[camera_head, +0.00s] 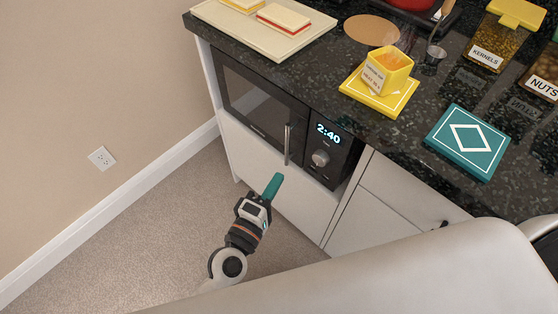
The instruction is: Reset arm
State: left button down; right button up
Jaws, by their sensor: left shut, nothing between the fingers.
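My left gripper (273,186) has dark teal fingers, which are shut with nothing visible between them. It hangs over the carpet in front of the white cabinet (265,165) below the built-in microwave (262,105), and it looks apart from both. My left arm comes up from the bottom of the picture. My right gripper is not in view. A large pale surface, which seems to be part of my own body, covers the bottom right.
The dark counter (420,100) holds a tray with sandwiches (262,30), a yellow container (388,70) on a yellow board, a teal box (468,142) and jars (498,38). The microwave handle (287,146) sticks out near the gripper. The carpet (150,250) at left is clear.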

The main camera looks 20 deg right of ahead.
pick_arm(q)
jog(key=s+a+f+m+g+y+p, duration=0.35)
jog(key=a+f, duration=0.55)
jog(key=f, duration=0.4)
jog(key=s+a+f+m+g+y+p, duration=0.3)
jog(key=s+a+f+m+y+p, duration=0.15)
jog(key=a+f, duration=0.65)
jog(key=s+a+f+m+g+y+p, duration=0.1)
jog(key=s+a+f+g, duration=0.1)
jog(key=s, duration=0.5)
jog(key=s+a+f+m+g+y+p, duration=0.1)
jog(key=s+a+f+p, duration=0.1)
jog(key=s+a+f, duration=0.3)
jog(key=s+a+f+m+g+y+p, duration=0.1)
jog(key=s+a+f, duration=0.3)
jog(key=s, duration=0.6)
jog(key=shift+a+f+m+g+y+p, duration=0.15)
jog(key=shift+a+m+g+y+p, duration=0.15)
jog(key=shift+a+m+g+y, duration=0.4)
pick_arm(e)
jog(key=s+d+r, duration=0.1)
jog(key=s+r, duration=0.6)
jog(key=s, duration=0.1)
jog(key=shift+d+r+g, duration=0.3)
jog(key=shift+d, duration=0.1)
